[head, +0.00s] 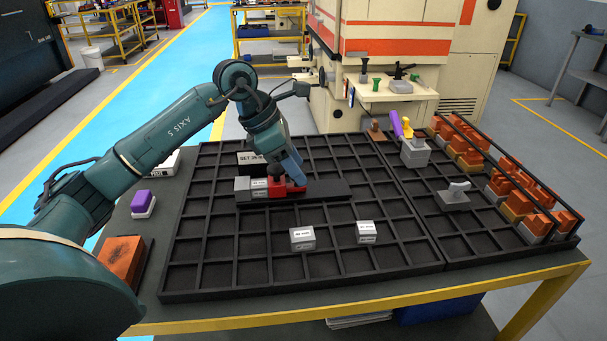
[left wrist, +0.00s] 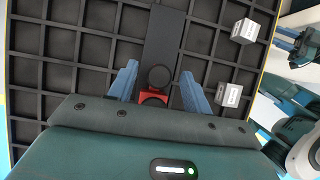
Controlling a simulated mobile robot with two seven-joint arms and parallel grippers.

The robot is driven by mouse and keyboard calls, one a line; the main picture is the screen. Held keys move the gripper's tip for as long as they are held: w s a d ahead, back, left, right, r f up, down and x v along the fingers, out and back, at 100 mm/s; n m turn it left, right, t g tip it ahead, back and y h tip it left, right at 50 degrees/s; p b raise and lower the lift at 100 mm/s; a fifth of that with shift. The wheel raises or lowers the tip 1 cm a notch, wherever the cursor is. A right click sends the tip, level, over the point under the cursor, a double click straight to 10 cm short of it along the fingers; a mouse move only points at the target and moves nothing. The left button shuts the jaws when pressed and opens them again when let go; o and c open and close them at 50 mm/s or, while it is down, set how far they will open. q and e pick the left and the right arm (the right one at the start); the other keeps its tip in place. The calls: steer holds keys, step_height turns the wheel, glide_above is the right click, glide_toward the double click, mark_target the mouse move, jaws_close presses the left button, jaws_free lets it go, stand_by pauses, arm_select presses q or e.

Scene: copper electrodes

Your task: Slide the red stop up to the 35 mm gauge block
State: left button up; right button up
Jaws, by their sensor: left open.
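The red stop (head: 291,187) sits on a dark rail (head: 322,197) on the black gridded table top, with a black knob on it. In the left wrist view the red stop (left wrist: 152,97) and its round black knob (left wrist: 160,77) lie between the two blue fingers. My left gripper (head: 291,171) is open around the stop, with a gap visible beside each finger. A pale gauge block (head: 260,190) sits on the rail just left of the stop; a finger-wide gap cannot be made out there. A grey end block (head: 242,188) is left of it.
A label plate reading SET 35 (head: 250,158) stands behind the rail. Two pale blocks (head: 302,238) (head: 367,232) lie in front. Orange-copper electrodes (head: 510,187) stand in a rack at the right. A teal and blue part (left wrist: 300,45), perhaps my right arm, shows at the wrist view's edge.

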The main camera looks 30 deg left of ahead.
arm_select(q)
steer(key=shift+r+p, duration=1.9)
steer(key=shift+r, duration=0.9)
arm_select(e)
step_height(320, 180, up, 4)
steer(key=shift+r, duration=0.25)
arm_select(q)
steer(key=shift+f, duration=0.1)
steer(key=shift+a+r, duration=0.1)
steer(key=shift+r, duration=0.15)
steer(key=v, duration=1.2)
steer(key=shift+s+r, duration=0.2)
steer(key=shift+r, duration=0.1)
arm_select(e)
step_height(320, 180, down, 2)
steer(key=shift+n, duration=0.3)
